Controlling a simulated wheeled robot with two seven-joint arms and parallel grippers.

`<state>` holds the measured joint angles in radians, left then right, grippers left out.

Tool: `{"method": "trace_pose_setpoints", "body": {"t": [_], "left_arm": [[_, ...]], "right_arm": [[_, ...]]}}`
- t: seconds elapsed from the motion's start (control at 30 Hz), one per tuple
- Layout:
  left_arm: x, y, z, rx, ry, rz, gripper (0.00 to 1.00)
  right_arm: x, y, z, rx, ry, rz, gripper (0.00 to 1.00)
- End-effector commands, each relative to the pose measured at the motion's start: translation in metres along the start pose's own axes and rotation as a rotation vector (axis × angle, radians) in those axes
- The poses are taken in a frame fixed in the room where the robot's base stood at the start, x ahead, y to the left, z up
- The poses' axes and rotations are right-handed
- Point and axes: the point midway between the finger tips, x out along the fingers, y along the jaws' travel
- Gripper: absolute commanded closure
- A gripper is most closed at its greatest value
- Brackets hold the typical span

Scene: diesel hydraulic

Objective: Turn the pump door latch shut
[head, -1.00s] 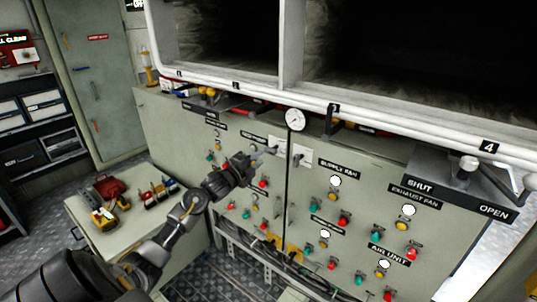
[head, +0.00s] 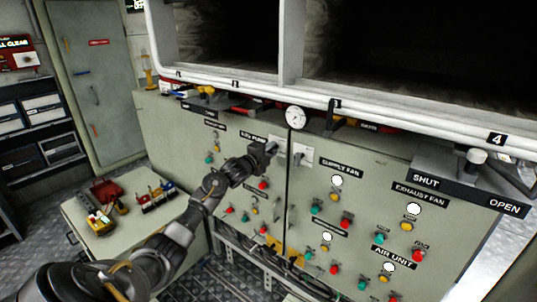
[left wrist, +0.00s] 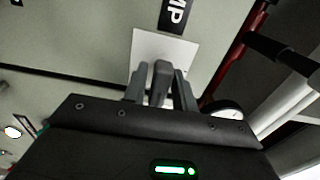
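The pump door latch is a grey lever (left wrist: 161,82) on a white plate, below a label ending in "MP", in the left wrist view. In the head view its plate (head: 281,143) sits at the right edge of the left cabinet door, partly hidden by my gripper. My left gripper (head: 275,147) is at the latch, and its two fingers (left wrist: 160,88) stand one on each side of the lever. Any gap between fingers and lever is too small to tell if they grip it. My right gripper is not in view.
A second white latch plate (head: 301,155) is on the right door, close beside my gripper. Coloured knobs and lamps cover both doors. A white pipe rail (head: 380,112) and a round gauge (head: 295,117) are above. A low cabinet (head: 88,243) with tools stands at the left.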

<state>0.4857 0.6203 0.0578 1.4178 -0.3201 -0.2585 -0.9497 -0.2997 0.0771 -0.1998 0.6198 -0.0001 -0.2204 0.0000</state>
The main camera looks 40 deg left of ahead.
Motion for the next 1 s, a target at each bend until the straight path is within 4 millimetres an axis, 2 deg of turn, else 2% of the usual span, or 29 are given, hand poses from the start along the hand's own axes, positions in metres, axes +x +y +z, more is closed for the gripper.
{"method": "trace_pose_setpoints", "body": {"t": [0.03, 0.23, 0.37, 0.43, 0.57, 1.0], "left_arm": [[-0.0001, 0.0, 0.0, 0.0, 0.0, 0.0, 0.74], [-0.0001, 0.0001, -0.0002, 0.0, 0.0, 0.0, 1.0], [-0.0001, 0.0001, -0.0003, -0.014, 0.0, 0.0, 1.0], [-0.0001, 0.0002, -0.0005, -0.075, 0.0, -0.001, 1.0], [0.0, 0.0003, -0.0008, -0.317, 0.001, -0.001, 1.0], [0.0001, -0.0003, -0.0006, -1.263, 0.001, -0.002, 1.0]], "right_arm": [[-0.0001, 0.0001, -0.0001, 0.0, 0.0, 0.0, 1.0], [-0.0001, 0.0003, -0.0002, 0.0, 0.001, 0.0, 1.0], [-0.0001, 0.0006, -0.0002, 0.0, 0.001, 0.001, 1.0], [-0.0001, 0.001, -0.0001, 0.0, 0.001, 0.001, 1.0], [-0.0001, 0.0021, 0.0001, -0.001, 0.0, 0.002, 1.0], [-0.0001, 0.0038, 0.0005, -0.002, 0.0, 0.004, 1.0]]}}
